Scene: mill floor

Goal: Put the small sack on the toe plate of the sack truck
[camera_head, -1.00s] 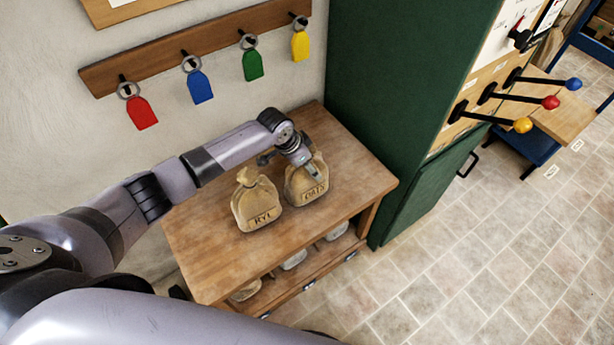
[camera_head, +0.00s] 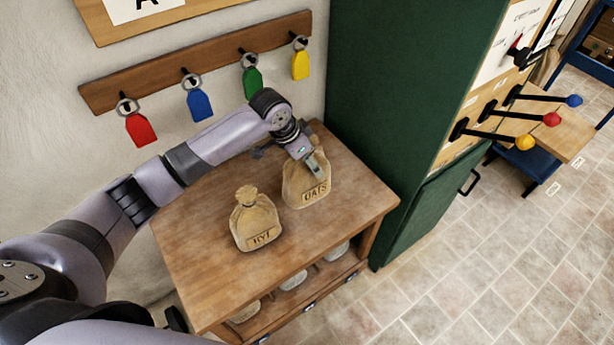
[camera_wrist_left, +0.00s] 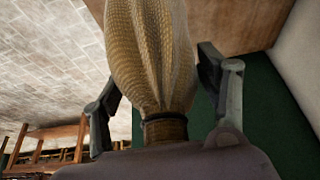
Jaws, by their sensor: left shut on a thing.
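Two tan cloth sacks are at the wooden table. The sack marked OATS (camera_head: 308,190) is at the back right, with my left gripper (camera_head: 306,158) shut on its tied neck from above. In the left wrist view the sack (camera_wrist_left: 150,50) hangs between the two fingers (camera_wrist_left: 163,112), with a dark band round its neck. It appears raised a little off the tabletop. The sack marked RYE (camera_head: 256,222) stands upright on the table to its left, apart from it. I see no sack truck or toe plate, and my right gripper is not in view.
The wooden table (camera_head: 205,262) has a lower shelf with pale sacks. A tall green cabinet (camera_head: 395,110) stands close on the right, with coloured levers (camera_head: 505,135) beyond. Coloured tags hang on a wall rack (camera_head: 220,68). The tiled floor (camera_head: 480,270) at right is clear.

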